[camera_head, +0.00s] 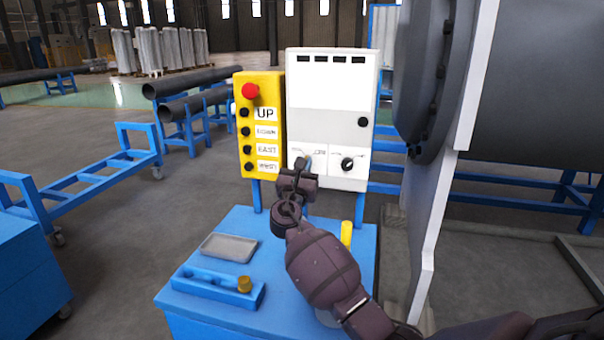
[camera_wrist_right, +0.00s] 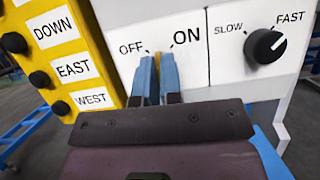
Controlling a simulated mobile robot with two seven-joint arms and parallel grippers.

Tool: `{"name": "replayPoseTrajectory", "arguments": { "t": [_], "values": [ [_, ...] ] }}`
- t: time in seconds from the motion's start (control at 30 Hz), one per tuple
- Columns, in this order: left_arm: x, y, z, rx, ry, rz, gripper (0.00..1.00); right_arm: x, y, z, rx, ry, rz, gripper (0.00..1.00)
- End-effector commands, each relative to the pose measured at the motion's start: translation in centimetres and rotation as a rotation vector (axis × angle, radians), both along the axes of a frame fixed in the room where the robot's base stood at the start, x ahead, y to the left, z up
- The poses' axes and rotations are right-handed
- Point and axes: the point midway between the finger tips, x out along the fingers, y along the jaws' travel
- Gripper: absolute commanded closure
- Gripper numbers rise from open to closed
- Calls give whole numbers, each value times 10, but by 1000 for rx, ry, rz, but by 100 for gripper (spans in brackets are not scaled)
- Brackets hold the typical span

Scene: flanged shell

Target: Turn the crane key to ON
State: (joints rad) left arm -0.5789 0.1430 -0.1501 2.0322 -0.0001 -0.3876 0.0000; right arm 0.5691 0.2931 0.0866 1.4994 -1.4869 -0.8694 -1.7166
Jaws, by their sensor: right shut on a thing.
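The white control box (camera_head: 328,95) stands upright at the back of the blue cabinet. My right gripper (camera_head: 303,164) reaches up to the lower left of its front panel. In the right wrist view its two blue fingers (camera_wrist_right: 159,76) are shut on the crane key (camera_wrist_right: 158,62), of which only a thin yellow sliver shows between them. The OFF label (camera_wrist_right: 131,48) is up and left of the fingers, and the ON label (camera_wrist_right: 187,37) is up and right. The fingers hide most of the key, so I cannot tell its exact angle. My left gripper is not in view.
The black SLOW/FAST knob (camera_wrist_right: 265,46) is right of the key. A yellow button box (camera_head: 263,130) with a red button stands close on the left. A grey tray (camera_head: 228,247) and blue holder (camera_head: 217,287) lie on the cabinet top (camera_head: 290,270). A large flanged shell (camera_head: 440,80) rises at right.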

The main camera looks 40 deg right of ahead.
Motion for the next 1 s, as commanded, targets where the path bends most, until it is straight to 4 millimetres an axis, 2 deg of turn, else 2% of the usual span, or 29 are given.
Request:
{"name": "replayPoseTrajectory", "arguments": {
  "t": [0.03,0.33,0.7,1.0],
  "values": [
    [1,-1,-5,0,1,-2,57,1,1,-7,33,-29,0,100],
    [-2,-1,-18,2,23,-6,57,2,2,-6,217,-244,-1,100],
    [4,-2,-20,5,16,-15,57,2,2,-2,395,-455,-1,100],
    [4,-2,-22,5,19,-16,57,2,2,-1,466,-541,0,100]
  ]
}}
